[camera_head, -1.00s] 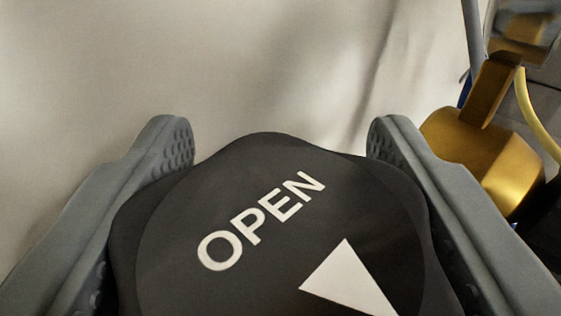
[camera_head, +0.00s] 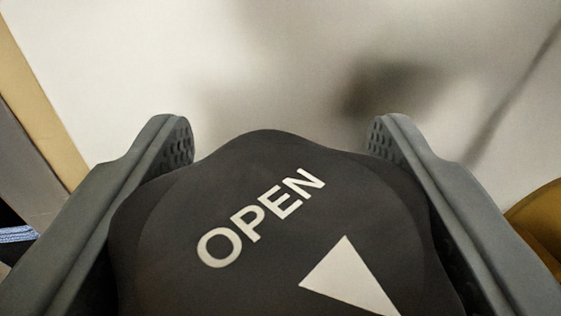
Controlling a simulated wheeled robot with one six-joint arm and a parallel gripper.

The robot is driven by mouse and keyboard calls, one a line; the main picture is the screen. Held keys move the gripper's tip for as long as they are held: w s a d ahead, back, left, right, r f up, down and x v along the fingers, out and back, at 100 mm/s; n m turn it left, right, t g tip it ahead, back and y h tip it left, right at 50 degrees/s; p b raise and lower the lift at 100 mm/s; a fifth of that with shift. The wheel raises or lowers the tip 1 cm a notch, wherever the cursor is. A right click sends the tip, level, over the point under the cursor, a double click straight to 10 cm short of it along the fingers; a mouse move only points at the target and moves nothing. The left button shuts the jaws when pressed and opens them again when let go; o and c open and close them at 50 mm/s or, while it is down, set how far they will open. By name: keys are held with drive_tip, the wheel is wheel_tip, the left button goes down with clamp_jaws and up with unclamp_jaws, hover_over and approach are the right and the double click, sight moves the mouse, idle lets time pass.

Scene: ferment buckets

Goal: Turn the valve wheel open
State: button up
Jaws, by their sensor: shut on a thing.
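The valve wheel (camera_head: 330,225) is a dark, lobed knob filling the lower middle of the view. Its face carries the white word "OPEN", slanting up to the right, and part of a white triangle below it. My gripper (camera_head: 280,140) is shut on the wheel, with one grey finger along its left side and one along its right. The ribbed inner pads show near both fingertips. The lower part of the wheel is cut off by the frame, and whatever lies behind it is hidden.
A pale wall (camera_head: 270,60) with blurred shadows lies beyond the wheel. A gold-coloured part (camera_head: 545,225) shows at the right edge. A tan strip (camera_head: 40,105) runs down the left edge, with a bluish item (camera_head: 18,234) low at the far left.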

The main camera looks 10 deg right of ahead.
sight(218, 176)
drive_tip(key=shift+a+n+y, duration=0.2)
drive_tip(key=shift+n+y, duration=1.05)
drive_tip(key=shift+y, duration=0.7)
drive_tip(key=shift+a+n+y, duration=0.15)
drive_tip(key=shift+n+y, duration=1.1)
drive_tip(key=shift+y, duration=0.7)
drive_tip(key=shift+n+g+y, duration=0.5)
drive_tip(key=shift+n+y, duration=0.1)
drive_tip(key=shift+y, duration=0.3)
drive_tip(key=shift+s+a+r+n+g+y, duration=0.15)
drive_tip(key=shift+n+g+y, duration=0.55)
drive_tip(key=shift+y, duration=0.4)
drive_tip(key=shift+a+f+n+g+y, duration=0.15)
drive_tip(key=shift+n+g+y, duration=0.35)
drive_tip(key=shift+n+y, duration=0.5)
drive_tip(key=shift+r, duration=0.15)
drive_tip(key=o, duration=1)
wheel_tip(218, 176, up, 10)
drive_tip(key=shift+f, duration=0.1)
